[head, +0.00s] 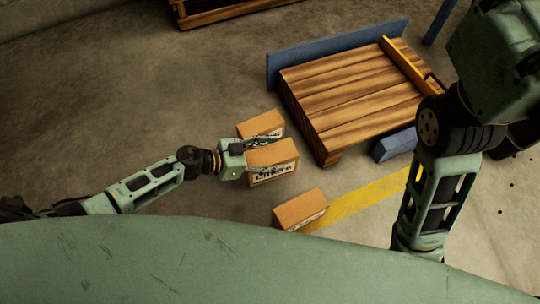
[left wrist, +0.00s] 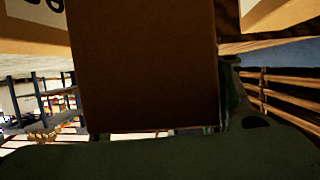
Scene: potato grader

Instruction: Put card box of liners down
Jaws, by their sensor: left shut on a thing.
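My left gripper (head: 264,157) is shut on a brown card box of liners (head: 273,155), with one finger along each side. Its white label has dark lettering, partly covered by a finger. In the left wrist view, the held box (left wrist: 150,65) fills the middle as a plain brown face. I cannot tell whether its underside touches the floor. A similar box (head: 259,123) stands just behind it, partly hidden by the gripper. A third labelled box (head: 300,207) stands apart on the floor, nearer me. My right arm shows at the right, but its gripper does not.
A wooden slatted platform (head: 345,90) with a blue back board (head: 335,54) and a yellow bar (head: 408,62) stands to the right of the boxes. A yellow floor stripe (head: 365,198) runs from the third box. The concrete floor (head: 110,110) at left is clear.

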